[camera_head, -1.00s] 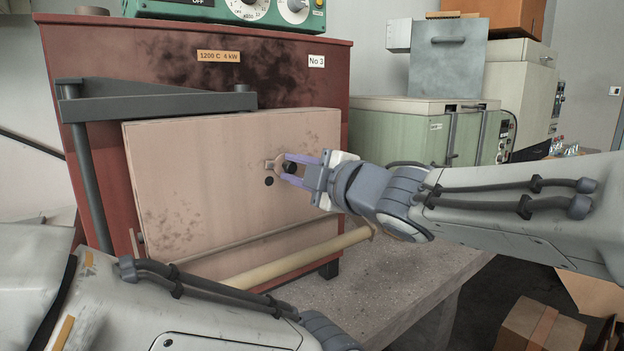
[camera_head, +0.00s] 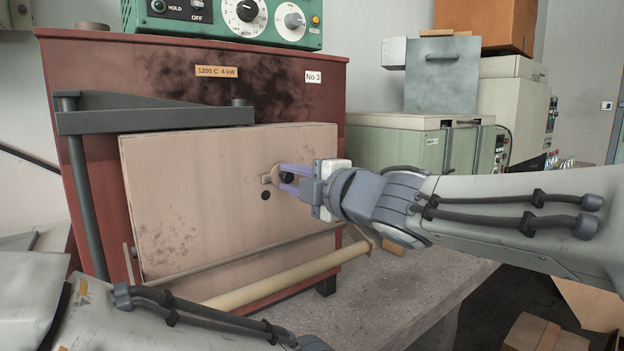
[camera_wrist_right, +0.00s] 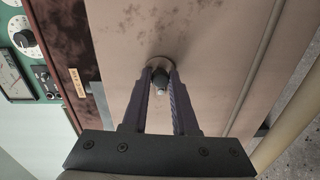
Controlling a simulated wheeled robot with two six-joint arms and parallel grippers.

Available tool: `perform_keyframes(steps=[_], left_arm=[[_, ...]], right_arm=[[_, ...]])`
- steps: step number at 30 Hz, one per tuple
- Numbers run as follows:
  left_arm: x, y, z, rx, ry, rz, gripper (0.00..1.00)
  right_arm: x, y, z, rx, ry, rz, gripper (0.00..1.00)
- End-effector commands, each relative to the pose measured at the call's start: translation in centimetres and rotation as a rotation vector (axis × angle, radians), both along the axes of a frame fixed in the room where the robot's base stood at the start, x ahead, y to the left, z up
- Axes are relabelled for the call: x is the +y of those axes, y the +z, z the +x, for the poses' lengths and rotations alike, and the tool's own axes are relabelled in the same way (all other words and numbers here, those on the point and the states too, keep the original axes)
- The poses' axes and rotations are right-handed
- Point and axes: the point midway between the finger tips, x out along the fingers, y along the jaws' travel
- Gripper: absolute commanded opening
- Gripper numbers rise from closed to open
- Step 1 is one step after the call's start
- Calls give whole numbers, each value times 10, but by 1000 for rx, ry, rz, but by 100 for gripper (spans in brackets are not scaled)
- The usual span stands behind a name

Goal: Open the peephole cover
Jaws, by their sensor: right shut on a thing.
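The peephole cover (camera_head: 268,180) is a small tan metal piece with a dark round knob (camera_head: 286,179), on the pale front of the furnace door (camera_head: 180,200). A small round black hole (camera_head: 265,195) shows uncovered just below the cover. My right gripper (camera_head: 284,179) comes from the right and its purple fingers are shut on the knob. In the right wrist view the fingers (camera_wrist_right: 161,85) lie on both sides of the knob, with the round cover (camera_wrist_right: 160,64) behind it. My left arm crosses the lower left; its gripper is out of view.
The red furnace (camera_head: 270,90) stands on a concrete bench (camera_head: 400,290), with a grey hinge arm (camera_head: 150,118) above the door. A pale yellow bar (camera_head: 285,278) runs below the door. A green box-shaped unit (camera_head: 395,145) stands behind my right arm.

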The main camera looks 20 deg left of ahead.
Motion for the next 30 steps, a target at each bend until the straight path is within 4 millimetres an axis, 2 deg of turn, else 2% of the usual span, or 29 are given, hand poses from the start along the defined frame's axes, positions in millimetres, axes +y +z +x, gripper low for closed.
perform_keyframes(steps=[1, 3, 13, 16, 27, 30], left_arm=[[0, 0, 0, 0, 0, 0, 0], [0, 0, 0, 0, 0, 0, 0], [0, 0, 0, 0, 0, 0, 0], [0, 2, 0, 0, 0, 0, 0], [0, 16, 0, 0, 0, 0, 0], [0, 28, 0, 0, 0, 0, 0]], right_arm=[[3, 1, -3, -3, 10, 3, 31], [2, 1, -2, -1, 9, 2, 57], [-1, 1, -1, 0, 2, 2, 57], [-7, 2, -6, 0, 1, 1, 57], [-63, 8, -50, -2, 1, 3, 57], [-72, 10, -58, 1, 2, 2, 57]])
